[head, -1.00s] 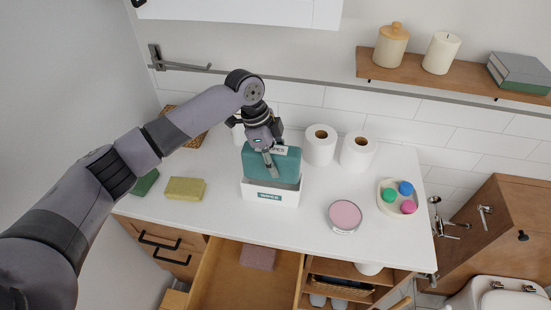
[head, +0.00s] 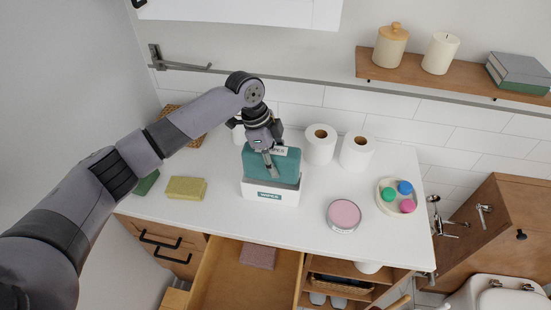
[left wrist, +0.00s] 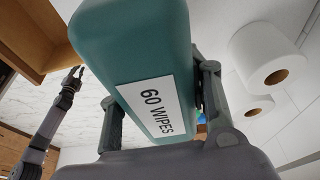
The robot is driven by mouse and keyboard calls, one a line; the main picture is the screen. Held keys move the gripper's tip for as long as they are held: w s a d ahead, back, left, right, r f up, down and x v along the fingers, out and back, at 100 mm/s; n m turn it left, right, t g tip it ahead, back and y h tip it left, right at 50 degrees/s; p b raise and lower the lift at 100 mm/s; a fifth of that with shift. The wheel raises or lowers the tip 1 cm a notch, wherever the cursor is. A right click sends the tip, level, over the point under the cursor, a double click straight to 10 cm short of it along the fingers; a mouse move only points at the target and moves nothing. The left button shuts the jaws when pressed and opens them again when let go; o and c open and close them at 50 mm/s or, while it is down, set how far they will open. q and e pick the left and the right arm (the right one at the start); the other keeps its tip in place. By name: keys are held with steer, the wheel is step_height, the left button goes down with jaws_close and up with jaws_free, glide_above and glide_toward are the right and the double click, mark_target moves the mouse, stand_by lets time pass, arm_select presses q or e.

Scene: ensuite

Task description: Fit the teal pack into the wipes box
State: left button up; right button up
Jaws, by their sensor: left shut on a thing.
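The teal pack (head: 268,166) is upright at the white wipes box (head: 270,192), with its lower part behind the box's front wall and its upper part above the rim. My left gripper (head: 270,158) is shut on the pack from above. In the left wrist view the teal pack (left wrist: 140,60) sits between the two fingers, with a white "60 WIPES" label facing the camera. How deep the pack's bottom is in the box is hidden. My right gripper is not seen in the head view; an arm at the left wrist view's left edge ends in a gripper (left wrist: 74,80), too small to judge.
Two paper rolls (head: 320,144) stand behind and right of the box. A yellow sponge (head: 186,188) lies to the left, a pink round tin (head: 343,215) to the right. A dish (head: 383,203) holds coloured balls. A drawer (head: 222,280) is open below the counter.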

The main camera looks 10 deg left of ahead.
arm_select(q)
steer(key=shift+f+b, duration=0.35)
steer(key=shift+f, duration=0.5)
steer(key=shift+f+b, duration=0.55)
steer(key=shift+f, duration=0.8)
steer(key=o, duration=1.6)
steer(key=v, duration=1.2)
steer(key=shift+f, duration=0.1)
